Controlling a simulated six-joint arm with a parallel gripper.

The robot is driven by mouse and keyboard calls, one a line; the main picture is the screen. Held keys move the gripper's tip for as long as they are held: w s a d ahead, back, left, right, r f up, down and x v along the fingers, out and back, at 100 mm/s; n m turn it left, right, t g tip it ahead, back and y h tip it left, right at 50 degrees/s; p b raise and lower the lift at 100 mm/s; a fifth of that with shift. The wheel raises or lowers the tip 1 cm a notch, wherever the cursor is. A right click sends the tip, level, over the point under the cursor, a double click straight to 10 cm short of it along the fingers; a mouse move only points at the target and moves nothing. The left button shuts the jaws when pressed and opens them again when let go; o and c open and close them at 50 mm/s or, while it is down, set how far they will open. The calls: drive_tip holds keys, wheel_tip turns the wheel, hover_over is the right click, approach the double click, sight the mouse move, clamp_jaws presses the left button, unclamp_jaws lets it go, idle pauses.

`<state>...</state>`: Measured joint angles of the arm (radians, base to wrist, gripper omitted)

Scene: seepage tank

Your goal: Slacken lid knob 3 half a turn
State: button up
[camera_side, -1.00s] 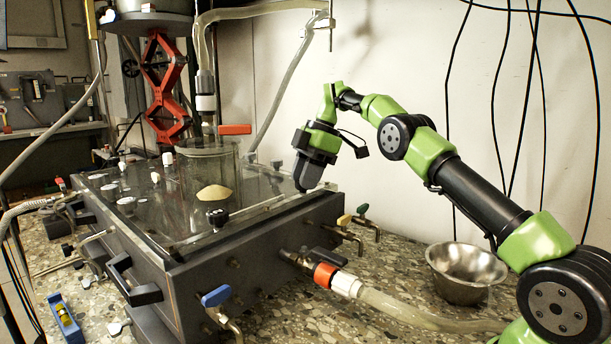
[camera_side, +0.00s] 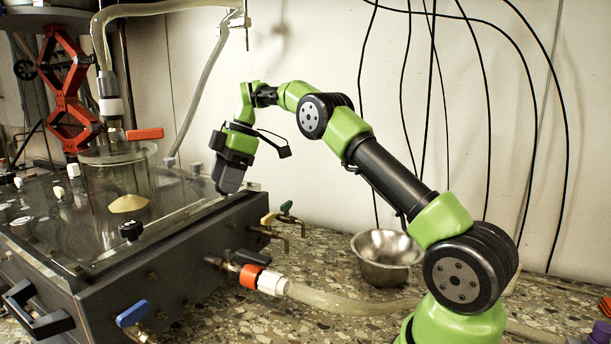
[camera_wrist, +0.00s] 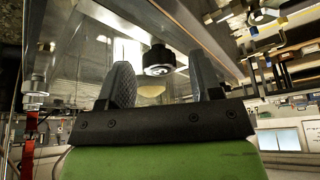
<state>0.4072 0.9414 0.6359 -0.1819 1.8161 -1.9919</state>
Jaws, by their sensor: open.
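A black lid knob (camera_side: 131,230) stands on the near right part of the clear tank lid (camera_side: 60,240), in front of the glass cylinder (camera_side: 115,180). My gripper (camera_side: 228,188) points down over the lid's right edge, right of that knob and apart from it. In the wrist view my gripper (camera_wrist: 164,78) is open, with its two grey ribbed fingers apart. A black round knob (camera_wrist: 159,58) shows between and beyond them, not gripped. I cannot read any knob number, nor tell whether both views show the same knob.
White-topped fittings (camera_side: 58,192) stand on the lid's left part. An orange-red handle (camera_side: 144,134) sits above the cylinder. Valves with a blue lever (camera_side: 132,313) and a black lever (camera_side: 260,257) stick out from the tank. A metal bowl (camera_side: 386,258) stands on the bench.

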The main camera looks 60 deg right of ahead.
drive_tip(key=m+t+h, duration=0.1)
drive_tip(key=m, duration=0.3)
drive_tip(key=shift+s+a, duration=0.1)
drive_tip(key=shift+a, duration=0.05)
drive_tip(key=m+h, duration=0.1)
drive_tip(key=m, duration=0.2)
drive_tip(key=shift+t, duration=0.4)
drive_tip(key=m+h, duration=0.1)
drive_tip(key=m, duration=0.2)
drive_tip(key=m+h, duration=0.2)
drive_tip(key=m, duration=0.2)
drive_tip(key=shift+a, duration=0.2)
drive_tip(key=d+v, duration=0.1)
drive_tip(key=v, duration=0.9)
drive_tip(key=s+a+t+y, duration=0.1)
drive_tip(key=s+a, duration=0.3)
drive_tip(key=s, duration=0.3)
drive_tip(key=s+a+f+y, duration=0.1)
drive_tip(key=s+a, duration=0.3)
drive_tip(key=s, duration=0.3)
drive_tip(key=s+a+m+t+y, duration=0.1)
drive_tip(key=s+a, duration=0.4)
drive_tip(key=s, duration=0.3)
drive_tip(key=shift+f+t, duration=0.3)
